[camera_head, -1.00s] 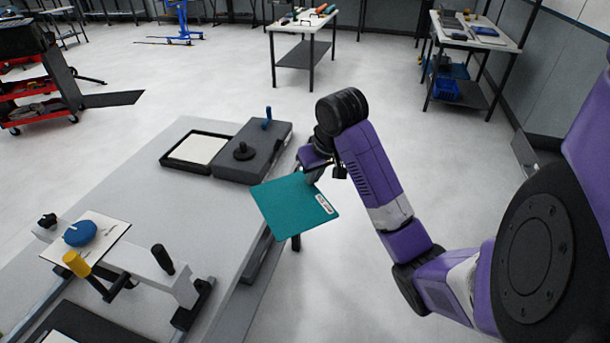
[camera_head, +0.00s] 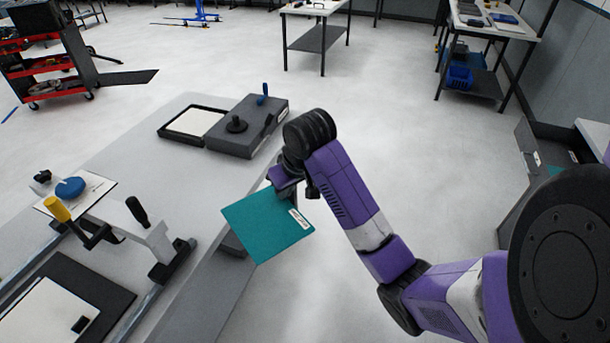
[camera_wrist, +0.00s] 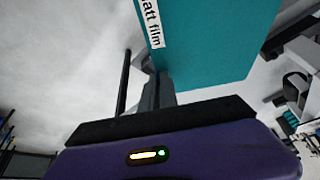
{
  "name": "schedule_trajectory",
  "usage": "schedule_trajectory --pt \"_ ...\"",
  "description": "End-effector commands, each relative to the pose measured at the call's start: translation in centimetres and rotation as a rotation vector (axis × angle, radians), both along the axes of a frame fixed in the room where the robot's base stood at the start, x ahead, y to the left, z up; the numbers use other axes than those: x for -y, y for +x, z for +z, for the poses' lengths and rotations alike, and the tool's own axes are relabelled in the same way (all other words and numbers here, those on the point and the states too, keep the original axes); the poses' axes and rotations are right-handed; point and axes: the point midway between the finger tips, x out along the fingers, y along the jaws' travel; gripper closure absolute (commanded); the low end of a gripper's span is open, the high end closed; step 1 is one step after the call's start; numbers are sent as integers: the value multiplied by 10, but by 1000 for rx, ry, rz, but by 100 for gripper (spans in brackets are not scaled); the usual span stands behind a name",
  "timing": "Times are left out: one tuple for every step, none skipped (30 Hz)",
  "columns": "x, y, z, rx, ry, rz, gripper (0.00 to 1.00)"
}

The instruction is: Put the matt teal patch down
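The teal patch (camera_head: 266,228) is a flat square sheet with a white label at its right corner. My gripper (camera_head: 284,186) is at its upper edge and holds it up beside the right edge of the grey workbench (camera_head: 165,215). In the wrist view the patch (camera_wrist: 222,45) fills the upper right, its label partly reading "att film". My gripper's fingers (camera_wrist: 157,92) meet the patch near the label; the fingertips are mostly hidden.
A dark grey box with a knob and blue lever (camera_head: 247,128) and a framed white tray (camera_head: 194,121) stand at the bench's far end. A clamp frame with yellow and black handles (camera_head: 135,225) stands nearer. An open drawer (camera_head: 555,150) is at right.

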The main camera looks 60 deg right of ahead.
Motion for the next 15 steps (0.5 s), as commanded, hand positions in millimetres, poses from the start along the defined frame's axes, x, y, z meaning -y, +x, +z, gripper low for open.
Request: schedule_trajectory --pt "-14 7 -11 -1 2 25 100" --pt "-21 10 -15 -1 3 39 100" --pt "-33 15 -22 -1 5 59 100" --pt "-41 18 -27 -1 3 72 100" --pt "-52 22 -33 -2 5 91 100" --pt "-67 27 -42 -1 6 117 100" --pt "-79 31 -49 -1 5 137 100" --pt "-94 34 -57 -3 6 162 100" --pt "-115 39 -67 -2 6 196 100" --pt "-130 41 -75 -2 6 222 100" --pt "-146 43 -83 -3 6 246 100" --pt "-167 45 -92 -3 6 281 100" --pt "-181 45 -98 -3 4 304 100" --pt "-196 45 -105 -3 4 327 100" --pt "-213 45 -112 -2 3 355 100"
